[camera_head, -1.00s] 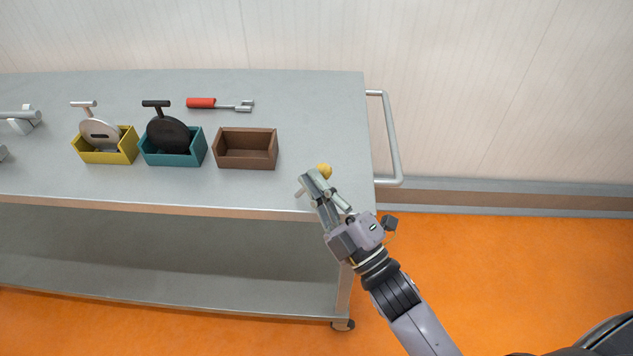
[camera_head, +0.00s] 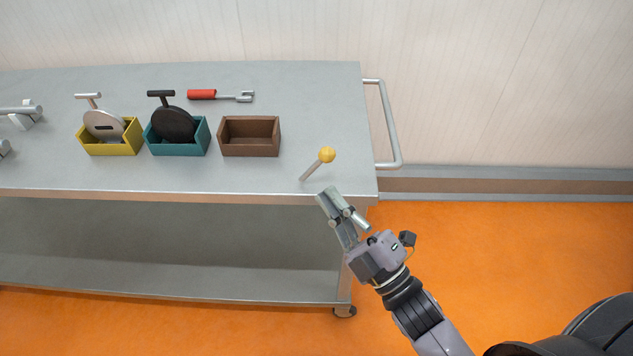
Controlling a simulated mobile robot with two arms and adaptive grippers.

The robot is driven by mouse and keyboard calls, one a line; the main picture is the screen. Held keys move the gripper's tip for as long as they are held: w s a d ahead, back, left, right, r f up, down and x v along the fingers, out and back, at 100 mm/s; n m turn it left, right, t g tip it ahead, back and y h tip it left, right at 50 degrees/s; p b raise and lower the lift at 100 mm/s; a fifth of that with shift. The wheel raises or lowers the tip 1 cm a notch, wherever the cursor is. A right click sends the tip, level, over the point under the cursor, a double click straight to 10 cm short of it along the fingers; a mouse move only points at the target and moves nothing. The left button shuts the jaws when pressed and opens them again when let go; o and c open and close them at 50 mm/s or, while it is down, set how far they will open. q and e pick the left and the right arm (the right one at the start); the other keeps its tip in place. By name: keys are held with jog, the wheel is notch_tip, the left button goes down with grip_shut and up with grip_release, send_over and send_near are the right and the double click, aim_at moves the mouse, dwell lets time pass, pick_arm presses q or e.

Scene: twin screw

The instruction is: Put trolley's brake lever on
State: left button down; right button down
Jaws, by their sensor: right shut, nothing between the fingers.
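The trolley (camera_head: 300,92) is a grey metal table with a lower shelf. Its brake lever (camera_head: 314,169) is a short metal rod with a yellow ball knob, near the front right corner of the top. The rod leans, with the knob at its upper right end. My right gripper (camera_head: 328,197) is shut and empty, just below and in front of the lever, at the trolley's front edge. It looks apart from the lever. My left gripper is not in view.
A yellow box (camera_head: 132,140), a teal box (camera_head: 203,138) and an empty brown box (camera_head: 249,150) stand on the top. A red-handled tool (camera_head: 202,94) lies behind them. A push handle (camera_head: 391,125) is at the right end. Orange floor (camera_head: 520,250) is clear at right.

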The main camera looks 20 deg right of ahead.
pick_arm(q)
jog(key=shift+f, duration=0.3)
pick_arm(e)
jog(key=shift+v, duration=1.05)
jog(key=shift+s+a+r, duration=0.1)
jog(key=shift+a+r, duration=0.05)
